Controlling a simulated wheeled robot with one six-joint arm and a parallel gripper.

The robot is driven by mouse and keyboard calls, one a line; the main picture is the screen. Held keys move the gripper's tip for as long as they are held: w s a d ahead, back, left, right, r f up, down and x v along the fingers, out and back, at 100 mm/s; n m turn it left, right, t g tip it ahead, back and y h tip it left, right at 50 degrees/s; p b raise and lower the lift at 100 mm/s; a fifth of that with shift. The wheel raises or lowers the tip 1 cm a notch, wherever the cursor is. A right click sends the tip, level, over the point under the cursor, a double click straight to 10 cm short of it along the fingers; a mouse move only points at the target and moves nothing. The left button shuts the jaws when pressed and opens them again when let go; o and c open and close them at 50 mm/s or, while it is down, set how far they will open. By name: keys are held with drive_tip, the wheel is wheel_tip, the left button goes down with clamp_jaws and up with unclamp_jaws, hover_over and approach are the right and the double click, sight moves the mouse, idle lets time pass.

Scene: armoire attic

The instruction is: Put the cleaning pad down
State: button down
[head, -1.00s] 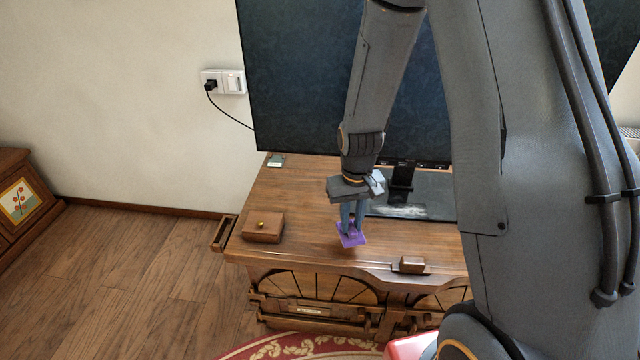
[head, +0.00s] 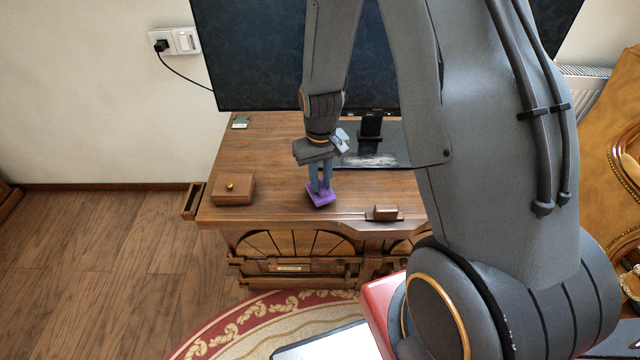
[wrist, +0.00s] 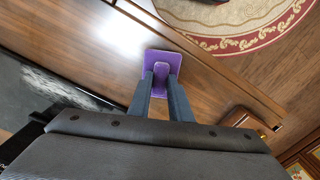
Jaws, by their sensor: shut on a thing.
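The cleaning pad (head: 321,196) is a flat purple square with a small raised grip. My gripper (head: 320,184) points down over the front middle of the wooden cabinet top and is shut on the pad's grip. In the wrist view the pad (wrist: 187,67) shows between and beyond the two fingertips (wrist: 161,80). The pad is at or just above the cabinet top (head: 270,150); I cannot tell whether it touches.
A small wooden box with a yellow knob (head: 233,189) stands left on the top. A television (head: 260,60) stands behind, its dark base (head: 385,155) to the right. A small wooden block (head: 384,212) sits at the front edge. The wood between box and pad is clear.

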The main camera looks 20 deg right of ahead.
sight(321, 185)
drive_tip(key=shift+f, duration=0.75)
drive_tip(key=shift+f, duration=0.2)
drive_tip(key=c, duration=1.6)
unclamp_jaws()
wheel_tip(321, 185, up, 12)
drive_tip(key=s+d+r, duration=0.1)
drive_tip(key=s+r, duration=0.2)
drive_tip(key=s, duration=0.2)
drive_tip(key=s+r+m, duration=0.1)
drive_tip(key=s+r, duration=0.2)
drive_tip(key=s, duration=0.3)
drive_tip(key=s+d+r+m, duration=0.1)
drive_tip(key=s+r, duration=0.2)
drive_tip(key=s, duration=0.3)
drive_tip(key=shift+d, duration=0.35)
